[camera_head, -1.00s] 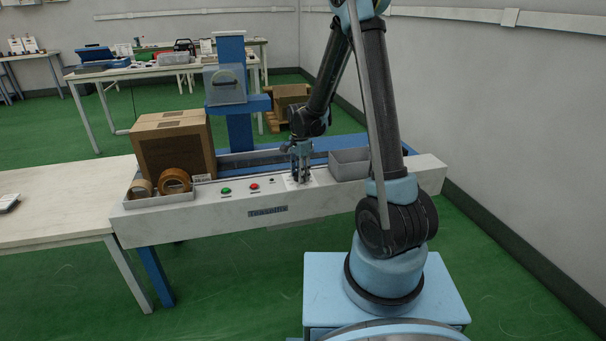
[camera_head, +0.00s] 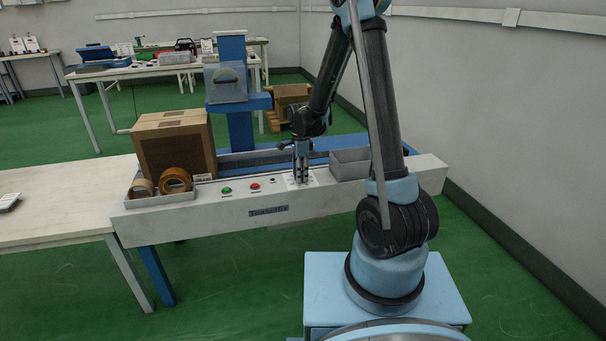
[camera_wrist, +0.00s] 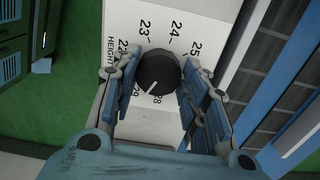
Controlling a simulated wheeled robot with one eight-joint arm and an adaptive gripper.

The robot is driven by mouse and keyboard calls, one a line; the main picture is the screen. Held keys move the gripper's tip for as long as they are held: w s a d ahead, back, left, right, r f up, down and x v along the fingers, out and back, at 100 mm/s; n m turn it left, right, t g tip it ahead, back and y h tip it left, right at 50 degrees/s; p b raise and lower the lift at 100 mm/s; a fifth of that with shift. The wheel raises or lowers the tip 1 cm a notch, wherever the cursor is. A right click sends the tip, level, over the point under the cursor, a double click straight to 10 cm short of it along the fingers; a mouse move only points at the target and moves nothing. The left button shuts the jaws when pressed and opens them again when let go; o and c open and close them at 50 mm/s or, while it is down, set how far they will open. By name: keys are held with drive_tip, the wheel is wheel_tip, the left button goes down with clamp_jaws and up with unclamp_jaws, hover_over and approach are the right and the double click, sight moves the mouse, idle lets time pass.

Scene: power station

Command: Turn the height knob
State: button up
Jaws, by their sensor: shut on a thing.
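The height knob (camera_wrist: 158,73) is a round black dial with a white pointer line, in the wrist view. It sits on a white scale plate (camera_wrist: 190,28) with printed numbers from about 22 to 29 and the word HEIGHT. The pointer is aimed toward the lower left, between 28 and 29. My gripper (camera_wrist: 160,88) is shut on the knob, with one finger on each side of it. In the head view my gripper (camera_head: 301,178) points down at the white front panel (camera_head: 340,203) of the machine, and it hides the knob there.
A green button (camera_head: 226,190) and a red button (camera_head: 254,186) lie left of my gripper. A grey bin (camera_head: 350,163) stands close on the right. A tray with tape rolls (camera_head: 174,180) and a cardboard box (camera_head: 175,146) are further left. A blue column (camera_head: 239,130) rises behind.

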drive_tip(key=shift+w, duration=0.3)
drive_tip(key=o, duration=1)
drive_tip(key=shift+s, duration=0.1)
drive_tip(key=shift+r, duration=0.15)
wheel_tip(320, 180, up, 12)
drive_tip(key=shift+f, duration=0.15)
